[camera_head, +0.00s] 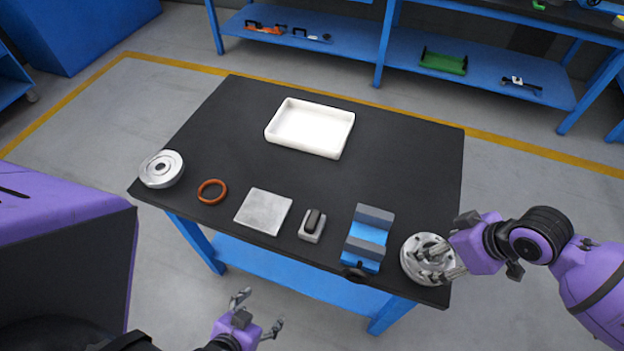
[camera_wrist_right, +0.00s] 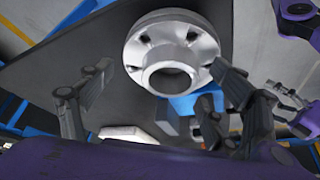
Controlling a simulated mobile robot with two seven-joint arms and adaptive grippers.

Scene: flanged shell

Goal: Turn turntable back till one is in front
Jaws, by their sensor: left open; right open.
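A round silver flanged shell (camera_head: 412,250) with several holes sits at the table's front right corner. In the right wrist view the flanged shell (camera_wrist_right: 152,38) shows a raised hub with a dark bore. My right gripper (camera_head: 434,265) is open over it, its fingers overlapping part of it. In the right wrist view the fingers of my right gripper (camera_wrist_right: 163,76) are spread on either side of the hub; I cannot tell whether they touch the part. No separate turntable can be told beneath it. My left gripper (camera_head: 256,313) is open and empty, in front of the table and below its top.
On the black table (camera_head: 400,142) are a white tray (camera_head: 312,128), a silver disc (camera_head: 161,169), an orange ring (camera_head: 212,191), a grey plate (camera_head: 263,211), a small block (camera_head: 312,226) and a blue vise (camera_head: 367,242) close to the shell. The middle right is clear.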

